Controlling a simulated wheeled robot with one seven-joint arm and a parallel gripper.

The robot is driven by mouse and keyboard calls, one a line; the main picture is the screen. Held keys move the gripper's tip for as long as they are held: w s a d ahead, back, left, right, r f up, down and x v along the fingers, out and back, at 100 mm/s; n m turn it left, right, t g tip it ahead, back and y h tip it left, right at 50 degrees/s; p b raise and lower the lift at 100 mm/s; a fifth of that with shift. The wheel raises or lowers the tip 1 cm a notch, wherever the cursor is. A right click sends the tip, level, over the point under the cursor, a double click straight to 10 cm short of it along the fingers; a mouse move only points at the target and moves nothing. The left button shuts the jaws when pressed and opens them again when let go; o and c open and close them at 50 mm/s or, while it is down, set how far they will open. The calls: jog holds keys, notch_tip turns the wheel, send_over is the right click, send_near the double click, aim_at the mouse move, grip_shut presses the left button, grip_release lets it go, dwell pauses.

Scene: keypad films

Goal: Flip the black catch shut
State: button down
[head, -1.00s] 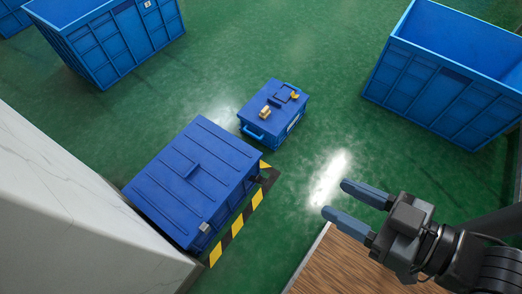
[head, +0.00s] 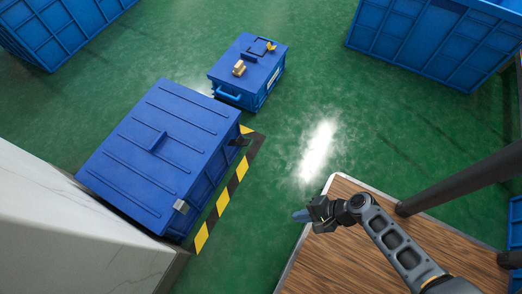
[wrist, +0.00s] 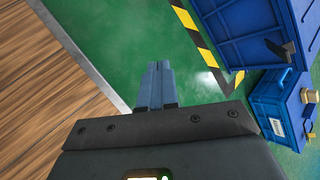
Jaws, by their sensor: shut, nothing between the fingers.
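The large blue box (head: 155,150) with a ribbed lid stands at the left in the head view, and its side shows in the wrist view (wrist: 235,22). The black catch (head: 240,142) is on its right side near the far corner. In the wrist view the black catch (wrist: 281,50) sticks out from the box side, at the upper right. A grey catch (head: 181,206) sits near the lid's near corner. My gripper (head: 301,215) is shut and empty, to the right of the box and apart from it. Its fingers lie together in the wrist view (wrist: 162,84).
A smaller blue toolbox (head: 230,89) with brass-coloured parts stands behind the large box. Yellow-black tape (head: 221,203) borders the box. A wooden surface (head: 345,255) lies below my arm, with a dark post at right. Green floor between is clear.

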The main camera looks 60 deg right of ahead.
jog(key=w+d+f+m+t+b, duration=0.5)
jog(key=w+f+m+b, duration=0.2)
jog(key=w, duration=0.1)
jog(key=w+d+m+t+h+b, duration=0.2)
jog(key=d+m+t, duration=0.4)
jog(key=d, duration=0.3)
jog(key=w+b, duration=0.1)
jog(key=b, duration=0.1)
jog(key=shift+d+r+m+h+b, duration=0.2)
jog(key=shift+r+m+h+b, duration=0.1)
jog(key=shift+r, duration=0.05)
jog(key=shift+w, duration=0.1)
jog(key=b, duration=0.1)
send_near(247, 145)
jog(key=w+f, duration=0.4)
jog(key=shift+w+d+r, duration=0.1)
jog(key=shift+w+r, duration=0.5)
jog(key=shift+r, duration=0.2)
jog(key=shift+w+d+r, duration=0.1)
jog(key=shift+w+r, duration=0.5)
jog(key=shift+r, duration=0.2)
